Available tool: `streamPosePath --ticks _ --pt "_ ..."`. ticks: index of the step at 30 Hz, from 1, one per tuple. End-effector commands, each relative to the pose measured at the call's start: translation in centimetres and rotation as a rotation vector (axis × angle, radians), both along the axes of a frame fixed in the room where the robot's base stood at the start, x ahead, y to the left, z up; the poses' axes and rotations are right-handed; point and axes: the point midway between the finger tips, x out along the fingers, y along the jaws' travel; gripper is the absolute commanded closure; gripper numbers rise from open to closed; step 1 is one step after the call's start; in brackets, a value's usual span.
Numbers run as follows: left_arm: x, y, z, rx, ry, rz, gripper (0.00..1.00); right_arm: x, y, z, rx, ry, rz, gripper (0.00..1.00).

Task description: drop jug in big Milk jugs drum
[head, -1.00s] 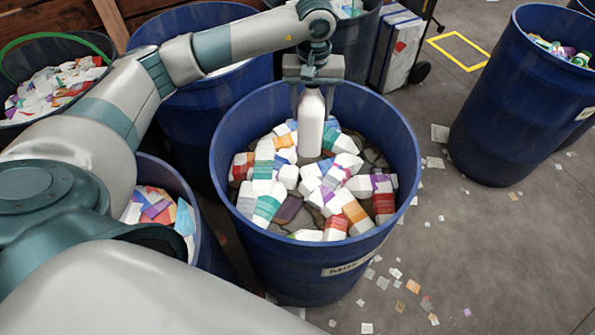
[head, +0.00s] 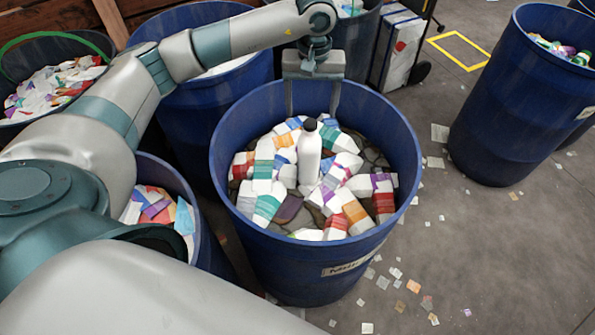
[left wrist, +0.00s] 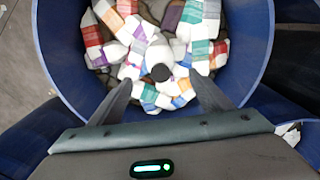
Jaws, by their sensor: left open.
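The white jug (head: 309,158) with a dark cap is upright inside the big blue drum (head: 402,172), below my left gripper (head: 312,100). In the left wrist view the jug's dark cap (left wrist: 161,72) shows between and beyond the two fingers of my left gripper (left wrist: 165,98), inside the blue drum (left wrist: 63,70). My left gripper is open and apart from the jug, above the drum's mouth. Whether the jug rests on the pile or is still falling, I cannot tell. My right gripper is not in view.
Several white jugs with coloured bands (head: 265,165) lie in the drum. Other blue drums stand behind (head: 190,105), at the lower left (head: 205,235) and at the right (head: 497,110).

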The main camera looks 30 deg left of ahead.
Motion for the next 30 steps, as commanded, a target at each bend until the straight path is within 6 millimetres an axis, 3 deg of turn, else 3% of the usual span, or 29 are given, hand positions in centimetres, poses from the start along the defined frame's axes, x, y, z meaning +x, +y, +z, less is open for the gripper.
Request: streamPosePath --ticks 8,19,30 --pt "0.1 0.0 3.7 0.0 -0.006 0.0 0.28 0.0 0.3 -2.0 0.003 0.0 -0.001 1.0" --pt "0.1 0.0 10.7 0.0 -0.006 -0.001 0.28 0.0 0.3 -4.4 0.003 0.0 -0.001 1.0" --pt "0.1 0.0 15.0 0.001 -0.003 0.0 0.28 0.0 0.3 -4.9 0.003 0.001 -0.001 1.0"
